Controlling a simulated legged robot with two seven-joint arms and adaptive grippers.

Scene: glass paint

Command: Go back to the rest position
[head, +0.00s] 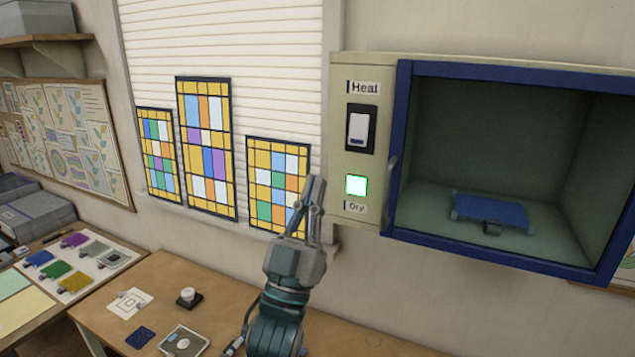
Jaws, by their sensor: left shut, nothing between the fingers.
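My left gripper (314,208) is raised in the middle of the head view, its fingers shut and pointing up, with nothing between them. The Heat switch (359,129) is white on black. The Dry button (356,185) glows green-white.
A wooden table (165,275) runs below, with a white card (129,303), a small knob (189,297), a dark blue square (140,337) and a grey device (184,342). Colour samples (73,281) lie at the left.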

